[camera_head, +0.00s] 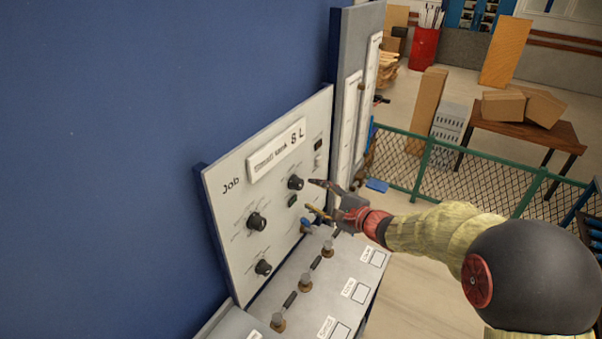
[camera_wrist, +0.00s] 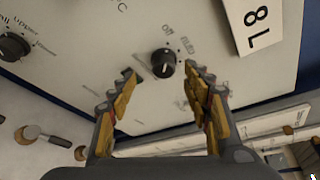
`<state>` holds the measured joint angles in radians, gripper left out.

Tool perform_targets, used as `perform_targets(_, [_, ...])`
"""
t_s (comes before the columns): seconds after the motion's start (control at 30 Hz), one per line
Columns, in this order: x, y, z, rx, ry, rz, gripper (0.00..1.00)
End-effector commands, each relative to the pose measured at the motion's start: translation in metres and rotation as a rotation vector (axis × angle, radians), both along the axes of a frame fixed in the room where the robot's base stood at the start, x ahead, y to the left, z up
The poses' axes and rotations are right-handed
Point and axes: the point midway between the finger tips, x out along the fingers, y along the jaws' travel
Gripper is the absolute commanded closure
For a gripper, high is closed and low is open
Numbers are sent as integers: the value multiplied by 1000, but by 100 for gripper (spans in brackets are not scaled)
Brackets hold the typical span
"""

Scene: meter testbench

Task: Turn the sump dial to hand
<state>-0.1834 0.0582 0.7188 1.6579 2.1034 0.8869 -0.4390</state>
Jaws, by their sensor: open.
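The grey panel (camera_head: 277,150) carries several black dials with small labels that I cannot read well. One dial (camera_head: 295,183) sits below the white "8 L" plate (camera_head: 277,150), and it shows in the wrist view (camera_wrist: 164,63) beyond and between my fingertips. I cannot tell from the labels which dial is the sump dial. A second dial (camera_head: 257,221) and a lower dial (camera_head: 264,267) are to its left. My gripper (camera_head: 317,195) is open and empty, just right of the upper right dial. Its fingers (camera_wrist: 160,78) spread either side of that dial, with no visible contact.
Below the panel, a bench (camera_head: 330,285) carries several brass and black taps (camera_head: 305,283).

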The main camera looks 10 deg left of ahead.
Motion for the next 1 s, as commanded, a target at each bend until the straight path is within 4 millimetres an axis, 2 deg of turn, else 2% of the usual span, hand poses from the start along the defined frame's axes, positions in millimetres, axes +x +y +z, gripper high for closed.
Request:
perform_targets(0.23, [17, 5, -6, 30, 21, -42, 51])
perform_targets(0.63, [50, 47, -17, 29, 19, -41, 51])
perform_targets(0.8, [58, 56, -19, 29, 18, -42, 51])
perform_targets(1.0, [60, 59, -20, 29, 18, -42, 51])
